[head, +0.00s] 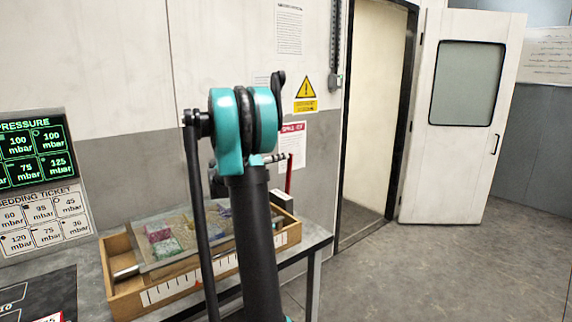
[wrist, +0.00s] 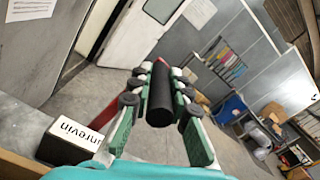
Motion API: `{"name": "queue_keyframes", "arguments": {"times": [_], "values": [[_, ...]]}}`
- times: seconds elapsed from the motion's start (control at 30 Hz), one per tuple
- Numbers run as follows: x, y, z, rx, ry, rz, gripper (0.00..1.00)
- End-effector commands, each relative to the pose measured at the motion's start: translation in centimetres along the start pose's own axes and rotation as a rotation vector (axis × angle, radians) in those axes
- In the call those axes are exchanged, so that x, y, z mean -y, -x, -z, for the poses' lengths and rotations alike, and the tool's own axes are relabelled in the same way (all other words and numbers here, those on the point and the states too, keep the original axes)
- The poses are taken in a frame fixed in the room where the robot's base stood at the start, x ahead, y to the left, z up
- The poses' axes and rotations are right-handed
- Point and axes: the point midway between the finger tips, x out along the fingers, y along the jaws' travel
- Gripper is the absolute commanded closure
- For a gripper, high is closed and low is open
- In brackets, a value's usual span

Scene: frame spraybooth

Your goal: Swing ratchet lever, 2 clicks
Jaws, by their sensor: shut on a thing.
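The ratchet lever shows in the wrist view as a red bar (wrist: 108,113) with a black cylindrical grip (wrist: 160,90) at its end. My gripper (wrist: 159,93) is shut on that black grip, with a green-padded finger on each side. In the head view a thin red upright bar (head: 289,174), which looks like the lever, stands at the far right end of the bench, mostly behind my arm. Only a small part of my gripper (head: 276,158) shows there, at the bar's top. The ratchet's base is hidden.
A wooden tray (head: 180,287) with colored blocks lies on the bench. A white-and-black box (wrist: 72,138) stands near the lever. Pressure panels (head: 35,150) are at the left. An open white door (head: 455,175) and clear floor (head: 420,265) lie to the right.

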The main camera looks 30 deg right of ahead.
Motion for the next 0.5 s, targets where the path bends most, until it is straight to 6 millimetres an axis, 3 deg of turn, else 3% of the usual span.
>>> {"name": "queue_keyframes", "arguments": {"times": [0.2,0.5], "values": [[-1.7,0.1,-0.9,0.0,0.003,-0.002,1.0],[-2.5,0.1,-1.3,-0.001,0.001,-0.004,1.0]]}}
